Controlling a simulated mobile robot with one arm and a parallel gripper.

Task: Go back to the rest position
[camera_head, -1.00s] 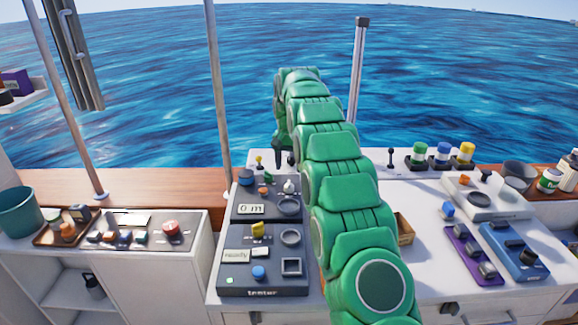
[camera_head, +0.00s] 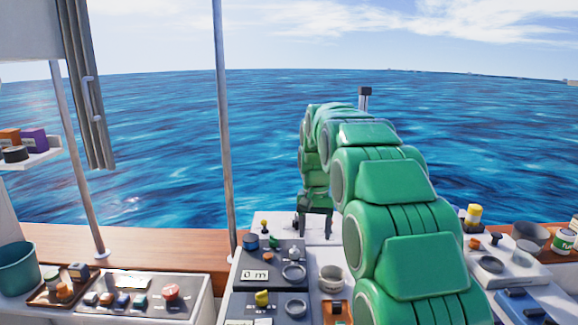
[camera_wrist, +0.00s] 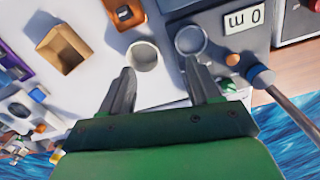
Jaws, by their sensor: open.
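My green arm reaches out over the white counter (camera_head: 320,243) in the head view, with my gripper (camera_head: 314,235) at its far end, pointing down. In the wrist view my gripper (camera_wrist: 160,72) has its two grey fingers apart with nothing between them. Beyond the fingertips are a round pale cup (camera_wrist: 143,57) and the grey ring of the dark panel (camera_wrist: 220,65). The gripper looks clear of both. In the head view the panel (camera_head: 262,287) with a "0 m" display is nearer than the gripper, and the cup (camera_head: 331,278) is right of it.
A brown open box (camera_wrist: 65,48) and an orange part (camera_wrist: 124,12) show in the wrist view. Bowls and jars, including a yellow-topped jar (camera_head: 473,217), are on the right. A thin pole (camera_head: 223,130) rises at left. A teal bucket (camera_head: 18,268) is far left.

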